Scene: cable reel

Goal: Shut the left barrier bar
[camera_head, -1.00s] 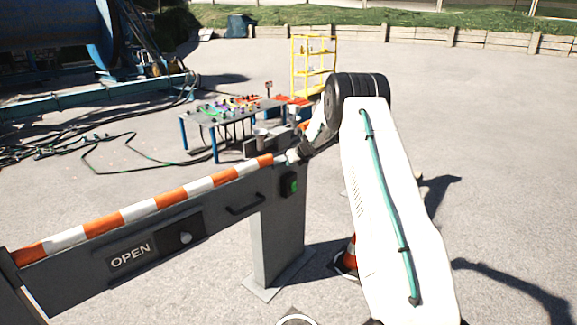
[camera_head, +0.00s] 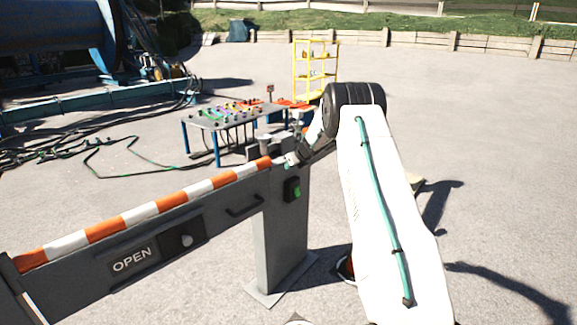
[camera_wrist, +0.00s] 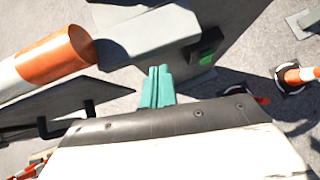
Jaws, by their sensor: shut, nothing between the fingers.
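The left barrier bar (camera_head: 127,221) is an orange and white striped bar on a grey panel with an OPEN label (camera_head: 133,259), a small knob beside the label and a dark handle (camera_head: 244,206). It reaches from the lower left to a grey post (camera_head: 282,240) with a green button (camera_head: 292,189). In the wrist view the bar's striped end (camera_wrist: 58,55) is at the upper left, and the green button (camera_wrist: 208,58) is at the upper right. My gripper (camera_wrist: 159,72) has teal fingers, shut and empty, close to the grey housing at the post top. I cannot tell whether they touch it.
Traffic cones (camera_wrist: 298,76) stand on the ground right of the post. A table with coloured items (camera_head: 228,119) and a yellow shelf (camera_head: 315,72) stand behind. Black cables lie on the left. The paved ground at the right is clear.

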